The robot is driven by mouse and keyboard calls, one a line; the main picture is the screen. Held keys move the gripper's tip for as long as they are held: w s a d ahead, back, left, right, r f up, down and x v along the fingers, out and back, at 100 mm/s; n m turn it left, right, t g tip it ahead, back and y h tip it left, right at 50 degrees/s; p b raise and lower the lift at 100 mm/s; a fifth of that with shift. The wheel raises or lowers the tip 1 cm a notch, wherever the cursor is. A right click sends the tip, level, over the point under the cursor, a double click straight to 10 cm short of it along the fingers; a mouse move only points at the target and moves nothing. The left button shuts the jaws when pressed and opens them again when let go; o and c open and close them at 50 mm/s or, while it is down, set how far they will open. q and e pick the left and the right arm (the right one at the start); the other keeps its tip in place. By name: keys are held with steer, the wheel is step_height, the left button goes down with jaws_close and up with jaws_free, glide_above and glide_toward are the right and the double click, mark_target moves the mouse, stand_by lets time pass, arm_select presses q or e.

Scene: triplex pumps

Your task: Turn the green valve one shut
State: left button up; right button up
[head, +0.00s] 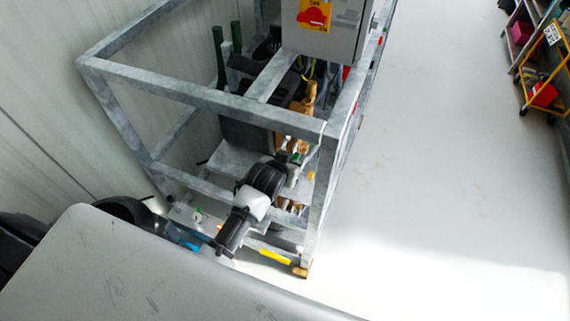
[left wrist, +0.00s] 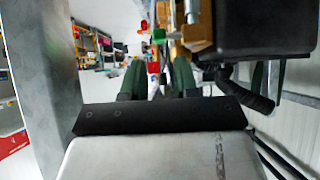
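The green valve handle (left wrist: 158,35) shows in the left wrist view as a small bright green piece beside a brass fitting (left wrist: 197,27). My left gripper (left wrist: 158,66) is open, with two dark fingers apart and nothing held between them. The handle appears just past the fingertips, in line with the gap; I see no contact. In the head view my left arm reaches into the pump frame, its dark wrist (head: 265,180) close to a tiny green spot, probably the same handle (head: 295,157). The fingertips are hidden there. My right gripper is not in view.
Grey metal frame bars (head: 205,97) surround the pump. A frame post (left wrist: 35,85) stands close on the left in the wrist view, and a dark housing (left wrist: 265,28) on the right. A control box (head: 325,40) is above. The floor (head: 440,170) to the right is clear.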

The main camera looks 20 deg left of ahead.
arm_select(q)
steer(key=shift+v, duration=1.05)
